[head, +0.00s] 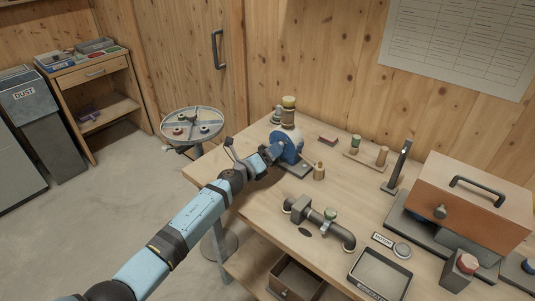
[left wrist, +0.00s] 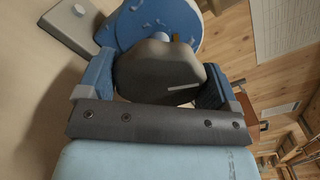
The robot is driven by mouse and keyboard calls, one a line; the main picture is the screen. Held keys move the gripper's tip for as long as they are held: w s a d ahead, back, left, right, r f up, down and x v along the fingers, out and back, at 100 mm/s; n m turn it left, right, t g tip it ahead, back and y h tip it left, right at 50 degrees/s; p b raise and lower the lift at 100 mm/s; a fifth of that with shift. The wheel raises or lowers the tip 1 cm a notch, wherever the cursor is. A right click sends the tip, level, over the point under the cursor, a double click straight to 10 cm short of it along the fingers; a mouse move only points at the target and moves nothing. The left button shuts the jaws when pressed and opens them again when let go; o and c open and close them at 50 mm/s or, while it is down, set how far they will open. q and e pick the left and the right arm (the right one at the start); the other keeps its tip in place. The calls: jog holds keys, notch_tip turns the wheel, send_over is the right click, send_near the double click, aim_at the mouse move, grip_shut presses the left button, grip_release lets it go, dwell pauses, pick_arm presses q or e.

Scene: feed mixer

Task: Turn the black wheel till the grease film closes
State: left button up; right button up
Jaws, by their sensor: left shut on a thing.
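The black wheel (left wrist: 158,66) shows in the left wrist view as a dark rounded knob with a pale line on its face. It sits in front of a blue round housing (left wrist: 180,15), which also shows in the head view (head: 291,142) at the far left of the bench. My left gripper (head: 271,154) is shut on the wheel, with a blue finger on each side of it in the left wrist view (left wrist: 152,84). In the head view the gripper hides the wheel. I cannot make out a grease film in either view. My right gripper is not in view.
A jar with a yellow-green lid (head: 289,102) stands by the housing. A wooden peg (head: 319,171) stands close to its right. A dark pipe fitting (head: 320,218), an upright black post (head: 398,166) and a copper-coloured box (head: 472,198) are farther right. A round tray (head: 192,125) stands left of the bench.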

pick_arm(q)
jog(key=shift+f, duration=0.1)
jog(key=o, duration=0.7)
jog(key=p+v, duration=0.1)
jog(key=v, duration=1.3)
jog(key=shift+p, duration=0.3)
